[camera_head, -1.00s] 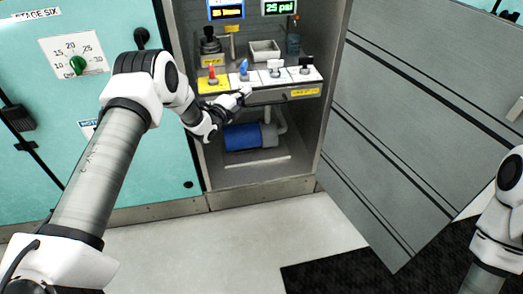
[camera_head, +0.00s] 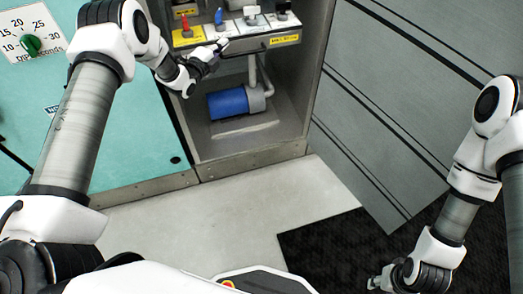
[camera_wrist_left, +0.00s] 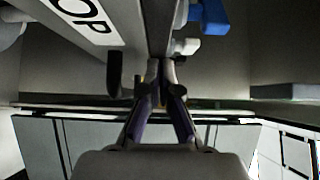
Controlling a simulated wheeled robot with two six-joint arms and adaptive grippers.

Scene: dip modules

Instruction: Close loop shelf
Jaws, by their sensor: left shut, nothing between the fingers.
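The loop shelf (camera_head: 257,46) is a grey ledge inside the open cabinet, with a yellow label and a row of red, blue, white and black handles on top. It stands out over a blue cylinder below. My left gripper (camera_head: 220,46) is shut and empty at the left part of the shelf's front. In the left wrist view its fingers (camera_wrist_left: 160,72) are together, close beside the shelf underside and a white label ending in "OP" (camera_wrist_left: 90,20). Whether they touch the shelf I cannot tell. My right gripper (camera_head: 376,282) is low at the right, far from the shelf; its fingers are too small to read.
The blue cylinder (camera_head: 228,102) with grey pipes sits in the cabinet's lower bay. A large grey door panel (camera_head: 385,110) stands open at the right. A teal panel with a green dial (camera_head: 32,44) is at the left. The pale floor (camera_head: 220,225) in front is clear, beside a black mat (camera_head: 330,250).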

